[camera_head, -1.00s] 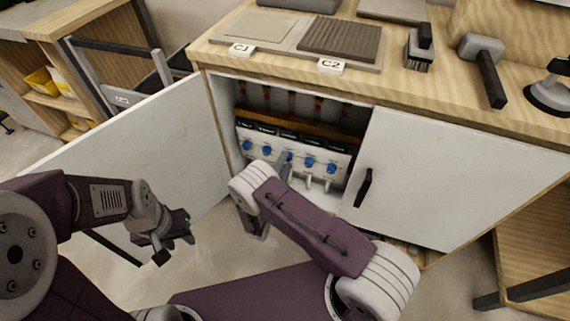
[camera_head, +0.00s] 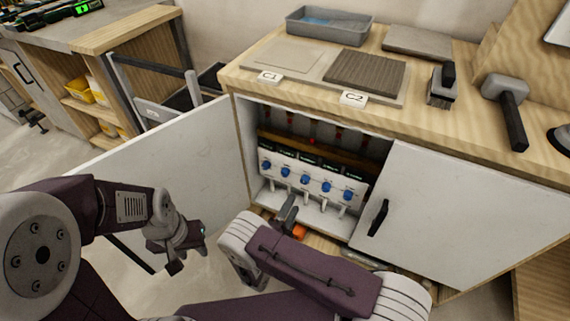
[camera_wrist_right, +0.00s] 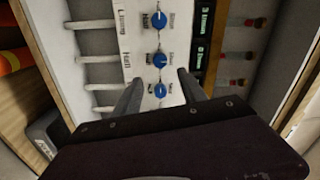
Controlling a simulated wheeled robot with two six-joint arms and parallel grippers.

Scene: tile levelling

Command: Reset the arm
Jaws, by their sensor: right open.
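My right arm reaches to the open cabinet under the worktop. In the head view its gripper (camera_head: 289,208) is in front of the white control panel (camera_head: 330,198), low and below the blue knobs (camera_head: 307,180). In the right wrist view the two fingers (camera_wrist_right: 158,78) are spread apart with nothing between them, and the panel with its blue knobs (camera_wrist_right: 159,58) lies beyond. My left gripper (camera_head: 186,262) hangs at the left, before the open white door (camera_head: 150,150), holding nothing visible; its finger gap is unclear.
The right cabinet door (camera_head: 460,215) is closed, with a black handle (camera_head: 378,217). On the worktop are a grey tray (camera_head: 330,27), tile samples (camera_head: 366,76), a brush (camera_head: 442,85) and a mallet (camera_head: 507,105). Orange and grey items lie at the cabinet's bottom.

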